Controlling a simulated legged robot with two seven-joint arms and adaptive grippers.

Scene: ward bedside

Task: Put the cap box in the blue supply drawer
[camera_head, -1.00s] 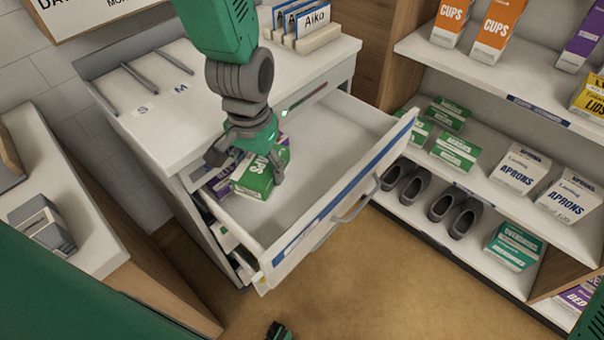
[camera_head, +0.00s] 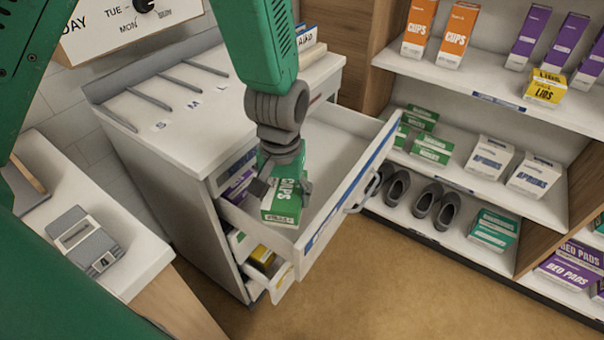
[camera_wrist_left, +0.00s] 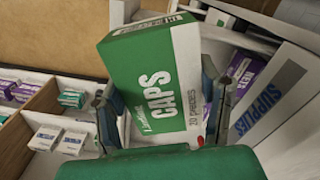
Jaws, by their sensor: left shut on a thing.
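The cap box (camera_head: 283,208) is green and white, and "CAPS" reads on its face in the left wrist view (camera_wrist_left: 155,92). My left gripper (camera_head: 282,186) is shut on it, one finger on each side. The blue supply drawer (camera_head: 338,135) is pulled open, white inside with a blue strip along its front. The box overlaps the drawer's left end in the head view; I cannot tell whether it is above the rim or inside. In the left wrist view the drawer's "SUPPLIES" label (camera_wrist_left: 268,105) is to the right of the box. My right gripper is not in view.
Purple boxes (camera_head: 240,185) lie at the drawer unit's left side. A lower drawer (camera_head: 280,283) with yellow items is partly open. Shelves at right hold cartons, aprons (camera_head: 490,155) and dark shoes (camera_head: 422,200). The cabinet top carries thin dividers. The floor (camera_head: 370,285) is clear.

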